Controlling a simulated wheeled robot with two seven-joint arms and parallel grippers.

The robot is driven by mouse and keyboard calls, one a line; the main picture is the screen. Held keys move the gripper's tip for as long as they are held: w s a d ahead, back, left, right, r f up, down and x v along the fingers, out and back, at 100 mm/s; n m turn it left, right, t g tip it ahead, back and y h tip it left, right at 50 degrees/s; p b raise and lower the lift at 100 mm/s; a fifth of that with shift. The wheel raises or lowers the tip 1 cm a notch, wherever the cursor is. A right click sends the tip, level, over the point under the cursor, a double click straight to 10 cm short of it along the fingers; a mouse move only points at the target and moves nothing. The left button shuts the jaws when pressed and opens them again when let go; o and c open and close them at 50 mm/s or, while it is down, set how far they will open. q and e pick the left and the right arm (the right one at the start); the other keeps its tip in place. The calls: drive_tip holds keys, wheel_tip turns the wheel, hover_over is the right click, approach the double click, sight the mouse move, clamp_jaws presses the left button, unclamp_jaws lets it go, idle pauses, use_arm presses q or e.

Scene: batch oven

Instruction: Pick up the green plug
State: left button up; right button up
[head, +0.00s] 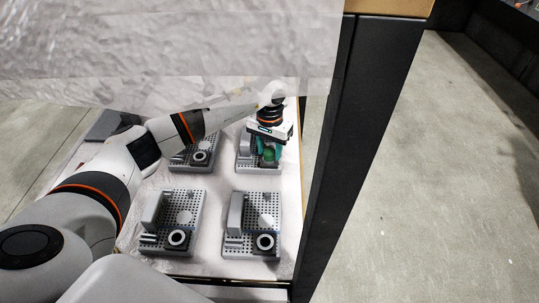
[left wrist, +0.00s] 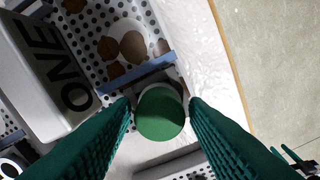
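The green plug (left wrist: 160,117) is a short round cylinder, seen from above between my left gripper's two fingertips in the left wrist view. My left gripper (left wrist: 162,104) has teal ribbed fingers, one on each side of the plug, with what look like narrow gaps. In the head view the left gripper (head: 268,148) points down over the back right fixture, and the plug (head: 269,155) shows green between its fingers. My right gripper does not show in the head view; a small teal and black part at the lower right of the left wrist view may be it.
Several grey perforated fixtures stand on the white table, including the front left (head: 172,222) and front right (head: 250,225) ones. A grey block marked "ONE" (left wrist: 45,75) stands close left of the plug. A black post (head: 350,150) rises right of the table. A pale panel (head: 160,50) hangs above.

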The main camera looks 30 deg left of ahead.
use_arm(q)
drive_tip(key=c, duration=0.7)
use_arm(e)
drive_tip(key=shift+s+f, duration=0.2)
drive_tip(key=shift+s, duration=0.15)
use_arm(q)
drive_tip(key=shift+o, duration=0.2)
